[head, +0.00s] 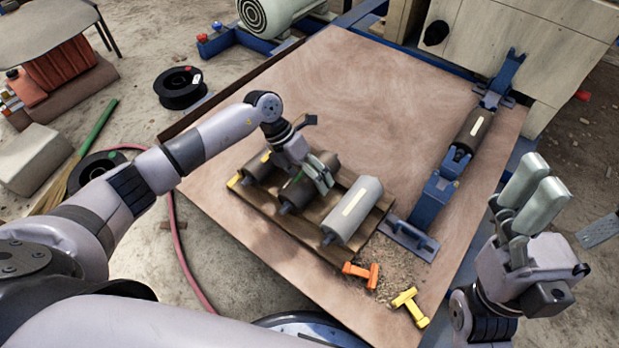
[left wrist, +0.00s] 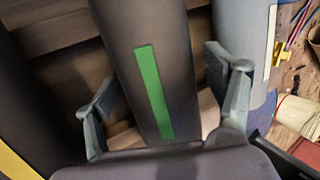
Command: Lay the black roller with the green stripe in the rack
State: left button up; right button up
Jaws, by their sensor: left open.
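The black roller with the green stripe (head: 293,192) lies in the middle of the wooden rack (head: 262,206), between a dark yellow-striped roller and a grey one. Its green stripe (left wrist: 154,92) shows clearly in the left wrist view. My left gripper (head: 312,178) is over this roller in the head view, hiding part of it. In the left wrist view my left gripper (left wrist: 165,95) is open, with one finger on each side of the roller and gaps visible beside it. My right gripper (head: 535,195) is raised at the right, away from the rack, its finger gap unclear.
The grey roller (head: 355,208) lies close on the right, the yellow-striped roller (head: 258,166) on the left. A blue stand (head: 437,195) holds another dark roller (head: 474,130). Orange (head: 361,274) and yellow (head: 409,307) pieces lie in front. The board's upper middle is clear.

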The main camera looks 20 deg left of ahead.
pick_arm(q)
jog(key=shift+s+f, duration=0.1)
jog(key=shift+f, duration=0.05)
jog(key=v, duration=1.2)
dwell(0.4)
